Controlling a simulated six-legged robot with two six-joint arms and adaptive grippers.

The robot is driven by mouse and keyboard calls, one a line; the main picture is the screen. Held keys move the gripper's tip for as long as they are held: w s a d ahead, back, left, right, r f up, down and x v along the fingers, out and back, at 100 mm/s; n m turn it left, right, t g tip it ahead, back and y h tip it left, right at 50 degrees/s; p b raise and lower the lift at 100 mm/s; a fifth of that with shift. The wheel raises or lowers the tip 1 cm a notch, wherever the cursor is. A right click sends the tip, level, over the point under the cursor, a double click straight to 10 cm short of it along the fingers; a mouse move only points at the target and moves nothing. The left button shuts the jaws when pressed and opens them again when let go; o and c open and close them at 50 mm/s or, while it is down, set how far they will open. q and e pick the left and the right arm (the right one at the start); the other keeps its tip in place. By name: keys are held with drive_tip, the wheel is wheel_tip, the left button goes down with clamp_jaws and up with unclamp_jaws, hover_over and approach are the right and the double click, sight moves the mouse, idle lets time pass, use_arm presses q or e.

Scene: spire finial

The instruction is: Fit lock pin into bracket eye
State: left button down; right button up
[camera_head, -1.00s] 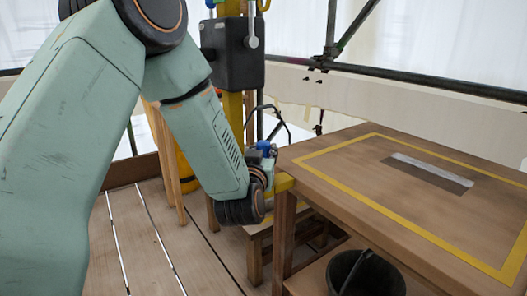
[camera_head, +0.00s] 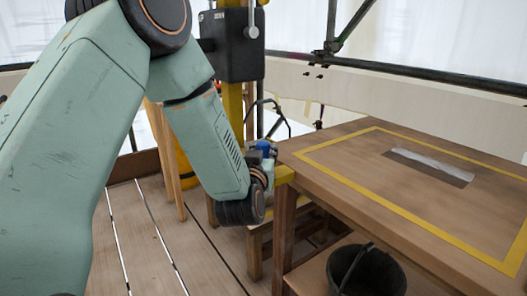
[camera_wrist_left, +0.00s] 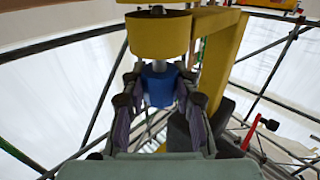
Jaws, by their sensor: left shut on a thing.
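My left gripper (camera_wrist_left: 158,105) is shut on the lock pin (camera_wrist_left: 158,85), a blue-bodied piece with a grey shaft, held upright between the two fingers in the left wrist view. A yellow cylindrical piece (camera_wrist_left: 158,38), apparently the bracket eye, sits just above the pin, in line with it. The pin's grey top reaches its underside; whether it is inside I cannot tell. In the head view the blue part (camera_head: 265,149) shows beside my left wrist, by the table's near left corner; the fingers are mostly hidden there. My right gripper is out of view.
A wooden table (camera_head: 345,150) with a yellow border stands right of the gripper. A black bucket (camera_head: 365,272) is below it. A yellow post (camera_head: 232,105) with a black box (camera_head: 232,45) rises behind my arm. A yellow beam (camera_wrist_left: 220,55) runs beside the eye.

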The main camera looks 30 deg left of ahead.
use_arm(q)
drive_tip(key=shift+f+b, duration=0.65)
drive_tip(key=shift+f, duration=0.4)
drive_tip(key=c, duration=1)
unclamp_jaws()
drive_tip(key=shift+o, duration=0.2)
drive_tip(key=shift+s, duration=0.1)
drive_tip(key=v, duration=0.7)
drive_tip(key=shift+s, duration=0.2)
drive_tip(key=shift+d+f, duration=0.1)
